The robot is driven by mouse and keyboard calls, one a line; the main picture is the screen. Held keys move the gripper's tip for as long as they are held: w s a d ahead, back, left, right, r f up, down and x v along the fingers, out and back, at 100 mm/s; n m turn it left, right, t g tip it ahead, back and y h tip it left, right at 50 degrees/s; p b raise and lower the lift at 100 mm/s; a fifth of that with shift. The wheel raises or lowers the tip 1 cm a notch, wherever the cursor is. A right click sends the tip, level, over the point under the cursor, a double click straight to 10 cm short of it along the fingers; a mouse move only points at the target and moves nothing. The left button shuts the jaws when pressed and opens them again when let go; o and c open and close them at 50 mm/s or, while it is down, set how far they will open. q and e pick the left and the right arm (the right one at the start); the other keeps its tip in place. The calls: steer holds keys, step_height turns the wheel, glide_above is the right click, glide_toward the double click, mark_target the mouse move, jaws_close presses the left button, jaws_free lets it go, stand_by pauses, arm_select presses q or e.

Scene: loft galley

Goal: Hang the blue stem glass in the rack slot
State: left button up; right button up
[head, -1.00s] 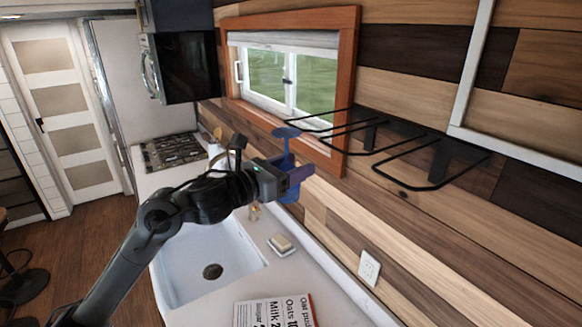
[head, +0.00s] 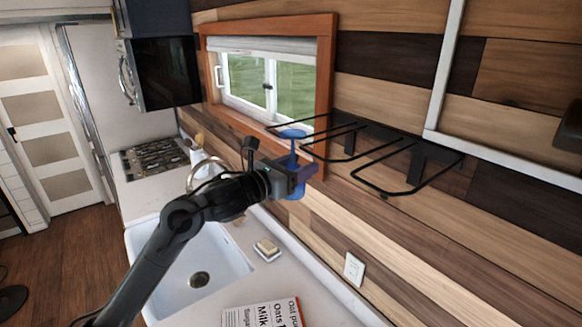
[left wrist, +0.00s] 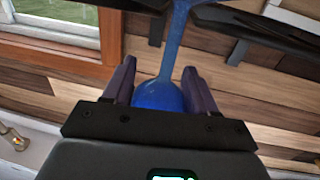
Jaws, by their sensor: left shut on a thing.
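The blue stem glass (head: 296,189) hangs upside down in my left gripper (head: 303,178), foot up and bowl down. The gripper is shut around its bowl, which also shows between the fingers in the left wrist view (left wrist: 160,94). The black wire rack (head: 404,190) is fixed to the plank wall. In the head view the glass's foot overlaps the rack's left front bars. In the left wrist view the stem rises between dark rack bars (left wrist: 270,28); the foot is out of frame. I cannot tell whether the stem touches a bar. My right gripper is not in view.
The wood-framed window (head: 325,95) is behind and left of the rack. Below are a white sink (head: 222,255), a soap dish (head: 267,250), a printed book (head: 262,314) and a wall outlet (head: 354,269). A stove (head: 153,158) stands farther back.

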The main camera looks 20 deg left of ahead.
arm_select(q)
steer(key=d+f+x, duration=0.1)
steer(key=x, duration=0.7)
stand_by(0.6)
steer(key=shift+s+f, duration=0.1)
steer(key=shift+f, duration=0.1)
steer(key=o, duration=1.2)
